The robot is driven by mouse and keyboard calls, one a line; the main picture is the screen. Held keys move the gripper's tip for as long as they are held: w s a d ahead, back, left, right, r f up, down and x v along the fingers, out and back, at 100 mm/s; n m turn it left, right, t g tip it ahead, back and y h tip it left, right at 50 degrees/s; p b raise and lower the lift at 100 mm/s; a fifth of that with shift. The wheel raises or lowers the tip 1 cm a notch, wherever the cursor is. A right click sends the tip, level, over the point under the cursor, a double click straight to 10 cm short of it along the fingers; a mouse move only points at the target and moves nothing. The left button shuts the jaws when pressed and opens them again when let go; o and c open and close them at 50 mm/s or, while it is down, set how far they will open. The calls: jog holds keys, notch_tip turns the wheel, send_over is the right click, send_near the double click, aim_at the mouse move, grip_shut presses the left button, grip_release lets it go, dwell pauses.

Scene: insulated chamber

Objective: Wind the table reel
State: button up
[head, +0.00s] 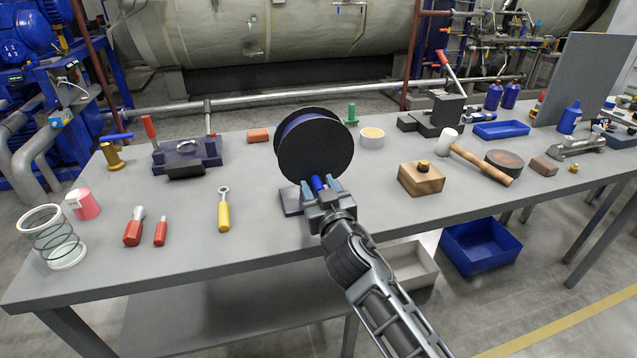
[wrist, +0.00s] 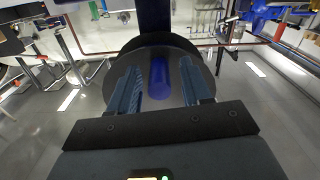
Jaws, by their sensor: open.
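The table reel (head: 314,143) stands upright on the grey table, with two black discs and blue line wound between them. It rests on a dark grey base (head: 291,202). A blue crank handle (head: 317,184) sticks out from the lower part of its near disc. My gripper (head: 322,187) is at this handle. In the wrist view, the blue handle (wrist: 160,78) lies between the two open fingers of my gripper (wrist: 162,88), with a gap on each side. The reel's disc (wrist: 183,62) fills the space behind the fingers. My gripper hides part of the base in the head view.
A yellow-handled tool (head: 224,212) and red-handled tools (head: 133,230) lie left of the reel. A wooden block (head: 421,180), a mallet (head: 480,162) and a white-topped tub (head: 372,138) are to the right. Bare table (head: 260,236) lies in front.

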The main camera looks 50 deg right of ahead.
jog(key=shift+w+d, duration=0.15)
grip_shut()
dwell(0.4)
